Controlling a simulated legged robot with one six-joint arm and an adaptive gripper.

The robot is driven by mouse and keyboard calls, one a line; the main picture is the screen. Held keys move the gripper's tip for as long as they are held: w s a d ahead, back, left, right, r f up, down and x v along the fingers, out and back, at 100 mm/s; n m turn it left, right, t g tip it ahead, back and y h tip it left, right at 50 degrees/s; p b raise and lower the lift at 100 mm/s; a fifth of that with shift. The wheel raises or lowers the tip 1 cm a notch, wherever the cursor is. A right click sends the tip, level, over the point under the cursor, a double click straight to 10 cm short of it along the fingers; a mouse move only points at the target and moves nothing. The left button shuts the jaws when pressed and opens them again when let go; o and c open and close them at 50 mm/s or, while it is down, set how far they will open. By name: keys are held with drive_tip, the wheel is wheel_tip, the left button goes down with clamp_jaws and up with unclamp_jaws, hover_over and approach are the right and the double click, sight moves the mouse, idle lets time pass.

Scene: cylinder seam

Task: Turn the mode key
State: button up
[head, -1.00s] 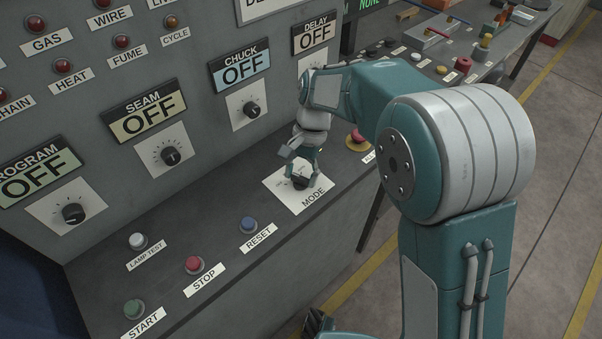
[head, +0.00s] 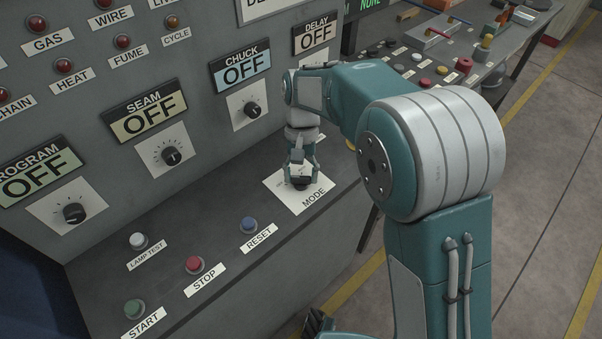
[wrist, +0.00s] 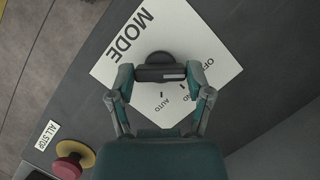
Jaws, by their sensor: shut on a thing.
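The mode key is a black knob with a bar-shaped handle on a white MODE plate (head: 311,199) on the sloped console. In the wrist view the knob (wrist: 160,68) shows a light mark near the right end of its bar. The plate (wrist: 222,45) there reads MODE, OFF, AUTO and a partly hidden word ending in ND. My gripper (wrist: 160,74) has a finger at each end of the bar and is shut on it. In the head view my gripper (head: 301,179) points down over the knob and hides most of it.
A red all-stop button (wrist: 68,168) on a yellow base sits beside the plate. Blue reset (head: 249,225), red stop (head: 194,265), green start (head: 134,308) and white lamp-test (head: 137,241) buttons line the console. The upright panel with SEAM, CHUCK and DELAY dials rises behind my gripper.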

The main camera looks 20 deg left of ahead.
drive_tip(key=shift+w, duration=0.1)
drive_tip(key=o, duration=1.1)
drive_tip(key=shift+a+f, duration=0.1)
drive_tip(key=shift+a, duration=0.05)
drive_tip(key=shift+o, duration=0.2)
drive_tip(key=shift+w+r, duration=0.1)
drive_tip(key=shift+r, duration=0.25)
drive_tip(key=v, duration=1.1)
drive_tip(key=shift+w+r, duration=0.1)
drive_tip(key=shift+r, duration=0.05)
